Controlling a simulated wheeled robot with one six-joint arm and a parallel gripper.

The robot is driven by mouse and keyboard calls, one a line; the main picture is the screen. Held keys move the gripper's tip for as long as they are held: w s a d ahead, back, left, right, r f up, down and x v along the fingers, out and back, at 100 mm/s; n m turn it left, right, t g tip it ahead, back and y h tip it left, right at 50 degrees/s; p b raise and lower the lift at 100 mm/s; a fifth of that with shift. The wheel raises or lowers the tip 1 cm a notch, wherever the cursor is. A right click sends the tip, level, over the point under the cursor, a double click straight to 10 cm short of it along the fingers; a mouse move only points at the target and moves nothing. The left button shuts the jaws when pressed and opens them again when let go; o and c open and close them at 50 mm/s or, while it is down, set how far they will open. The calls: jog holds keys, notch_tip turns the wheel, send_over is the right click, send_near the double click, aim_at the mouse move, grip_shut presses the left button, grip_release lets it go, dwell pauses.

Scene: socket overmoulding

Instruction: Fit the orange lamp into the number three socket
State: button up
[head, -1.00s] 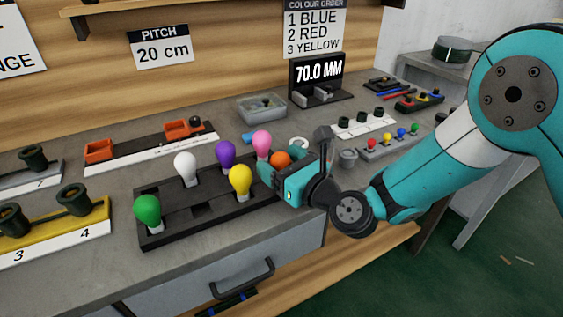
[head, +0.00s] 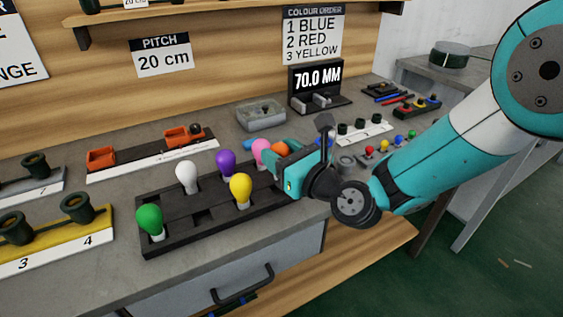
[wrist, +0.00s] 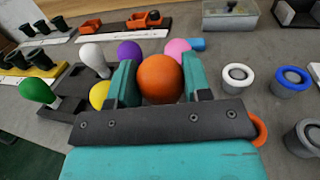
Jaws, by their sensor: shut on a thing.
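The orange lamp (wrist: 160,78) is between the two teal fingers of my gripper (wrist: 160,84), which is shut on it. In the head view the lamp (head: 279,148) shows only partly behind my gripper (head: 276,162), at the right end of the dark lamp rack (head: 175,240). Its base is hidden in both views. The number three socket (head: 14,229) is a dark cup on the yellow block at the far left of the head view, above the label 3. It looks empty, and my gripper is far to its right.
Green (head: 150,220), white (head: 187,174), purple (head: 226,161), yellow (head: 241,188) and pink (head: 261,150) lamps stand in the rack beside my gripper. Ringed cups (wrist: 237,76) stand to the right in the wrist view. A clear bin (head: 261,115) is behind.

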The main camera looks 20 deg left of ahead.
notch_tip(320, 180, up, 16)
jog(key=p, duration=0.4)
jog(key=shift+f+p, duration=0.15)
jog(key=shift+p, duration=0.2)
